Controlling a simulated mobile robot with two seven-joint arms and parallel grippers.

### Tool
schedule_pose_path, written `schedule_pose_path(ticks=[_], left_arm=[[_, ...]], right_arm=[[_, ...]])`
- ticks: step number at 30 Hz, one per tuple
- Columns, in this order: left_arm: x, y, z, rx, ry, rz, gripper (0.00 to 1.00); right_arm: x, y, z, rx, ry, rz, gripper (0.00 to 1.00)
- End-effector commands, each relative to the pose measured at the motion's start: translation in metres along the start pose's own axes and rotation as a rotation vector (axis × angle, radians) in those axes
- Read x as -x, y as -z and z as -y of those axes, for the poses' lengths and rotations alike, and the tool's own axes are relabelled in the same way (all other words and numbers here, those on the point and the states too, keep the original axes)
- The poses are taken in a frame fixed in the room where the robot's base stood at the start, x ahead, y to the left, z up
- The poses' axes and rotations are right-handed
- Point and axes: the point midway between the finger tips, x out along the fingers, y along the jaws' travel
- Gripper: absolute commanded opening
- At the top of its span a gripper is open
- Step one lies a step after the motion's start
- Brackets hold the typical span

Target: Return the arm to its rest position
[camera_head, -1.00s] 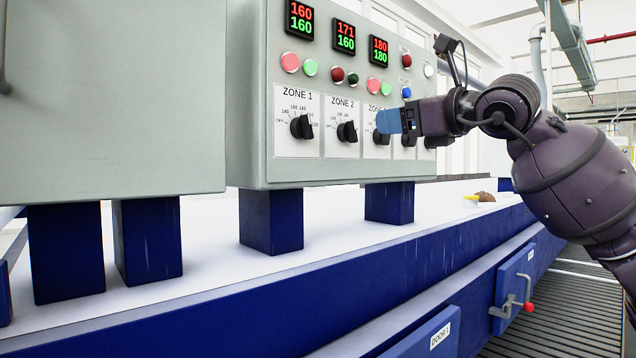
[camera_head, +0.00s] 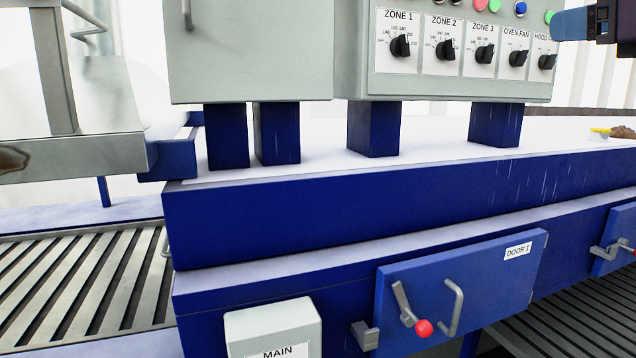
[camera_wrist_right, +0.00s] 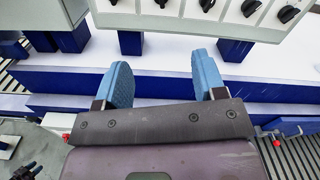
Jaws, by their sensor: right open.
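My right gripper (camera_wrist_right: 163,85) shows in the right wrist view with its two blue fingers wide apart and nothing between them. In the head view only part of the right gripper (camera_head: 578,22) shows at the top right edge, in front of the control panel's right end. The control panel (camera_head: 362,60) carries a row of black zone and fan knobs. In the right wrist view the panel's lower edge (camera_wrist_right: 200,26) lies beyond the fingertips, and the fingers appear clear of it. My left gripper does not show in the head view.
The blue oven body (camera_head: 300,225) runs across the middle, with a blue door (camera_head: 490,290) that has a red-knobbed handle. A grey MAIN box (camera_head: 272,325) stands at the front. Slatted conveyors (camera_head: 70,285) lie at left and lower right. A yellow item (camera_head: 600,131) lies on the white top.

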Motion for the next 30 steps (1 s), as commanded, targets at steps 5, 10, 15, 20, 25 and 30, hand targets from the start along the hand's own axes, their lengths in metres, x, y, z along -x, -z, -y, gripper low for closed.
schedule_pose_path(ticks=[5,10,15,20,25,30], left_arm=[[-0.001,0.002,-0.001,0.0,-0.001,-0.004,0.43],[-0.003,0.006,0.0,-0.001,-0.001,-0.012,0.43],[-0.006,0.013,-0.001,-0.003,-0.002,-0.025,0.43],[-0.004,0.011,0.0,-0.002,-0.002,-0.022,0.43],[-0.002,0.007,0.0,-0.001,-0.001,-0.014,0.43],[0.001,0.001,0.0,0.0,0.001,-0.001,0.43]], right_arm=[[0.002,-0.018,-0.015,-0.011,-0.09,0.114,0.64],[0.008,-0.039,-0.041,-0.11,-0.262,0.244,0.64],[0.009,-0.047,-0.069,-0.323,-0.471,0.378,0.64],[-0.007,-0.016,-0.08,-0.673,-0.635,0.454,0.64],[-0.035,0.055,-0.077,-1.147,-0.69,0.485,0.64],[-0.06,0.156,-0.073,-1.627,-0.608,0.474,0.64]])
